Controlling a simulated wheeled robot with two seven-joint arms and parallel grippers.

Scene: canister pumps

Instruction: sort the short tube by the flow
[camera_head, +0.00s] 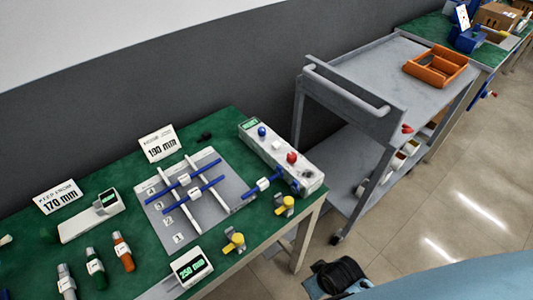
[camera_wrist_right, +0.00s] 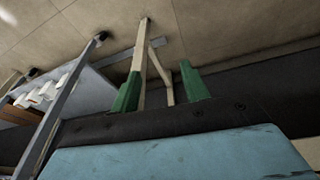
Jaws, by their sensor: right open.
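I cannot tell which is shorter. Another blue piece with a white collar (camera_head: 263,184) sits at the front of a grey control box (camera_head: 268,148) with a green display, blue knob, white button and red button. In the right wrist view my right gripper (camera_wrist_right: 158,88) is open and empty, its green fingers apart, over the floor away from the tubes. My left gripper is not in view.
Signs read 190 mm (camera_head: 158,143) and 170 mm (camera_head: 58,197); a display reads 250 mm (camera_head: 190,268). A grey cart (camera_head: 385,72) carries an orange tray (camera_head: 437,82).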

